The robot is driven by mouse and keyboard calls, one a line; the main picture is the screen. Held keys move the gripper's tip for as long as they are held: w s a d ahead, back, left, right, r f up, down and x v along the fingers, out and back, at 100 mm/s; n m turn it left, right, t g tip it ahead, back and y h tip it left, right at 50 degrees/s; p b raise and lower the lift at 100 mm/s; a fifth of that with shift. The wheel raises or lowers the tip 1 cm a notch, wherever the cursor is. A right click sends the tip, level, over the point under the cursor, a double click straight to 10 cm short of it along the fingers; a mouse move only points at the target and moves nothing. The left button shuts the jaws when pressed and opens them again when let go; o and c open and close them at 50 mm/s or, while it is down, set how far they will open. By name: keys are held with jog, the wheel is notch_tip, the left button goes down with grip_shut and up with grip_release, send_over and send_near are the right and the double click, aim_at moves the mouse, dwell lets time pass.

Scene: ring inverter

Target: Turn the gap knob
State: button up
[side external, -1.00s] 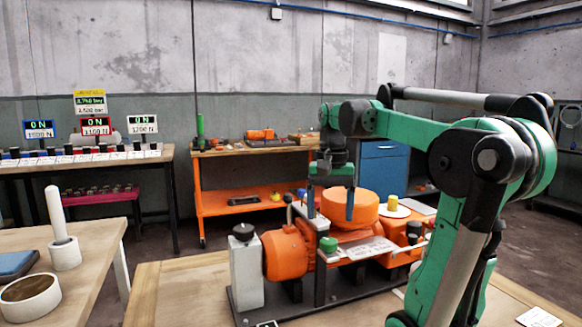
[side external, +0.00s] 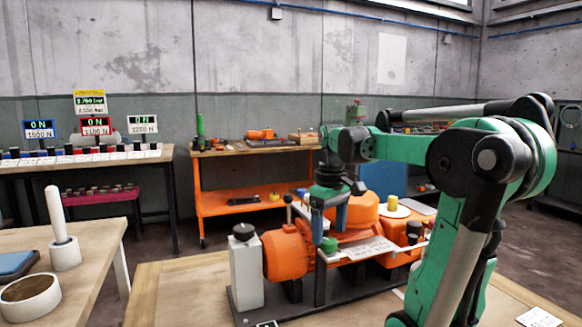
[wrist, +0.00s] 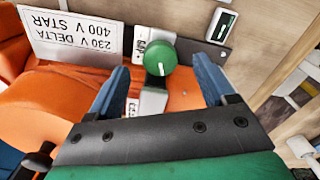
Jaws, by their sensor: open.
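The gap knob is a green round knob (wrist: 161,57) with a white pointer line, in the upper middle of the wrist view. A small label beside it is partly covered. In the side view the green knob (side external: 328,244) sits at the front of the orange machine (side external: 284,254). My gripper (wrist: 160,80) is open, with one blue finger on each side of the knob's near edge and gaps between. In the side view my gripper (side external: 330,222) points down just above and behind the knob. Contact is not visible.
A white plate marked 230 V DELTA, 400 V STAR (wrist: 75,38) lies left of the knob. A black-topped grey post (side external: 245,268) stands left of the machine. A black-knobbed lever (wrist: 35,160) is near the lower left of the wrist view. Bare tabletop (side external: 180,285) lies to the left.

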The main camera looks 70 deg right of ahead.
jog(key=shift+f, duration=0.95)
jog(key=shift+c, duration=0.3)
grip_shut()
jog(key=shift+m, duration=2.8)
